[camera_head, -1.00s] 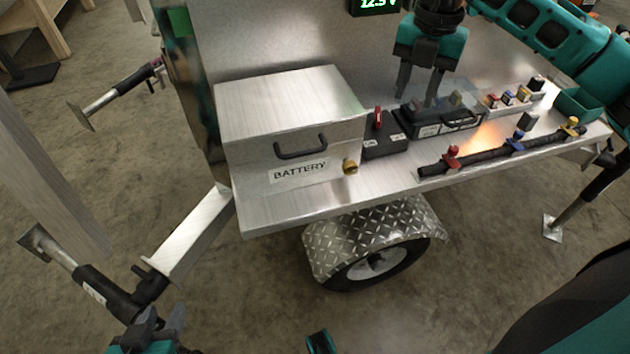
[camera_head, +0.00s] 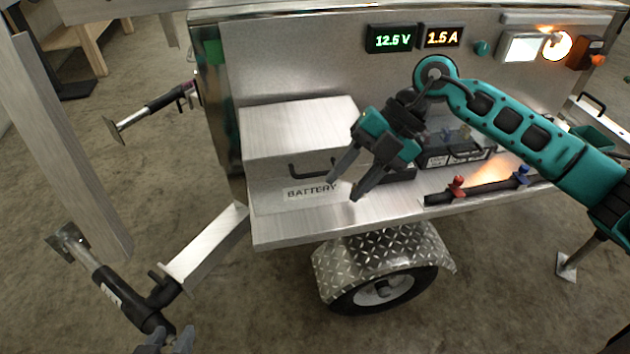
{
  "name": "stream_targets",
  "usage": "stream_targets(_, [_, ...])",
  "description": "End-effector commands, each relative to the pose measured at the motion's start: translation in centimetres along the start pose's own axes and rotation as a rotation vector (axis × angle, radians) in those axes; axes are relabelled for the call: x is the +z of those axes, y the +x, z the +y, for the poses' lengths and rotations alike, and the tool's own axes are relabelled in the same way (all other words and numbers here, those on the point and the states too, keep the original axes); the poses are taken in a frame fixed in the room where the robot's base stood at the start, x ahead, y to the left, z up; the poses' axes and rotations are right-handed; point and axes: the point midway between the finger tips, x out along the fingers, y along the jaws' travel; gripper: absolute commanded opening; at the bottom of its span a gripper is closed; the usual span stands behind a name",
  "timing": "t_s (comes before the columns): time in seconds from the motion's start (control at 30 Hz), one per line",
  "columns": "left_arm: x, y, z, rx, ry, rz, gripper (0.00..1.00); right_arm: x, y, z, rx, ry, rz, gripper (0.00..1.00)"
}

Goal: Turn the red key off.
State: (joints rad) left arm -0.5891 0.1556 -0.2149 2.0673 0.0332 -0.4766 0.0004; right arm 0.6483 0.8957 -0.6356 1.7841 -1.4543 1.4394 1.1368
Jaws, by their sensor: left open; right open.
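The red key is hidden in this view behind my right gripper (camera_head: 343,190). The dark box that carries it, just right of the battery box, shows only in part (camera_head: 402,176). My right gripper is open and empty. Its two grey fingers point down and left in front of the right end of the aluminium battery box (camera_head: 258,185). My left gripper (camera_head: 168,342) is at the bottom left edge, near the trailer's jack and largely cut off; it is open and far from the box.
A dark busbar with red and blue knobs (camera_head: 490,186) lies along the front shelf (camera_head: 300,232). A black clear-lidded box (camera_head: 462,152) stands behind it. Displays read 12.5 V (camera_head: 391,39) and 1.5 A (camera_head: 441,37). My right arm crosses the right side.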

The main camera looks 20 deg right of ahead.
Motion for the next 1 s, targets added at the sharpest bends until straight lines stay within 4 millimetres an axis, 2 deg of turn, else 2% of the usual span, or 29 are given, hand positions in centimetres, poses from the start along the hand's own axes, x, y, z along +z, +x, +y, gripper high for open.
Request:
stream_targets(0.3, [-0.7,-0.5,0.0,0.000,0.001,0.000,0.43,-3.2,2.7,3.5,0.236,-0.039,0.143,0.40])
stream_targets(0.5, [-0.8,-0.5,0.0,0.000,0.000,0.000,0.43,-4.0,3.1,4.4,0.306,-0.043,0.174,0.40])
stream_targets(0.87, [-0.7,-0.6,0.2,0.000,-0.010,-0.001,0.43,-4.1,3.2,4.5,0.319,-0.043,0.180,0.40])
stream_targets(1.0, [-0.7,-0.6,0.3,0.000,-0.012,-0.001,0.43,-5.5,4.1,5.8,0.435,-0.035,0.231,0.40])
